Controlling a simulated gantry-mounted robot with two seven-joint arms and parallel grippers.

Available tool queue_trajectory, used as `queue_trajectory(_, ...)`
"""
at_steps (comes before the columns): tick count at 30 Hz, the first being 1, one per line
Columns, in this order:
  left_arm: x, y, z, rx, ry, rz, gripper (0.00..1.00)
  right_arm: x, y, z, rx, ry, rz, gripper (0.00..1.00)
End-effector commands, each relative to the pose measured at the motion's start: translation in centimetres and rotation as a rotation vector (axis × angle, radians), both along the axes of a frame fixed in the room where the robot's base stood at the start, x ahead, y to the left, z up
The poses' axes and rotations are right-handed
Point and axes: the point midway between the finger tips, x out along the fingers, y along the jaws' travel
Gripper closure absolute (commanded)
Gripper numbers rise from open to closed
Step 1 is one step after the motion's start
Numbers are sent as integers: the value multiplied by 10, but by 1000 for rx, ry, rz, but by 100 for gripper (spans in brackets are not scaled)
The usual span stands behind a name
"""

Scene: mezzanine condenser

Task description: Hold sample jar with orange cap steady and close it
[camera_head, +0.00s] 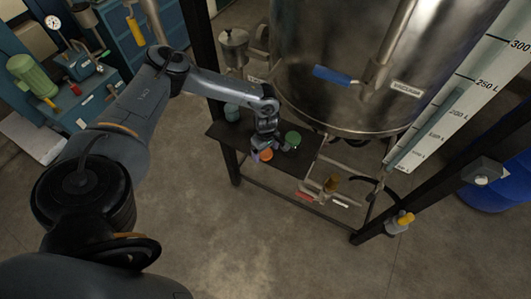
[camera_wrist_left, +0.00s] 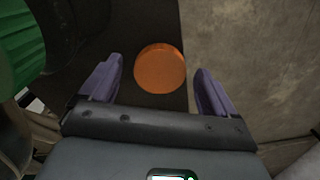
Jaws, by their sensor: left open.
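The sample jar's orange cap (camera_head: 266,155) shows near the front edge of a dark shelf under the steel tank. In the left wrist view the round orange cap (camera_wrist_left: 160,69) lies between and a little beyond my fingertips. The jar body below the cap is hidden in both views. My left gripper (camera_head: 260,153) is at the cap from above. In the wrist view its two purple fingers (camera_wrist_left: 158,85) are spread, with a gap on each side of the cap. My right gripper is not in either view.
A green-capped jar (camera_head: 292,140) stands close to the right of the orange cap; its green lid (camera_wrist_left: 18,45) fills the wrist view's upper left corner. The dark shelf (camera_head: 225,135) has bare room at left. The steel tank (camera_head: 350,60) rises behind.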

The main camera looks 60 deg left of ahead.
Motion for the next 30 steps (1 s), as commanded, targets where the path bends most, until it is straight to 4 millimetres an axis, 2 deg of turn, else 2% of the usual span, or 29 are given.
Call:
queue_trajectory(2, 0, 0, 0, 0, 0, 0, 10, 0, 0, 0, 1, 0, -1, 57)
queue_trajectory(3, 0, 0, 0, 0, 0, 0, 13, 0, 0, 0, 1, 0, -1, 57)
queue_trajectory(14, 0, 0, 0, 0, 0, 0, 68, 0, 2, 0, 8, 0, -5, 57)
queue_trajectory(23, 0, 0, 2, 0, -1, 0, 69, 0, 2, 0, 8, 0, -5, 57)
queue_trajectory(30, 1, 0, 17, -1, -2, 1, 69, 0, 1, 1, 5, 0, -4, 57)
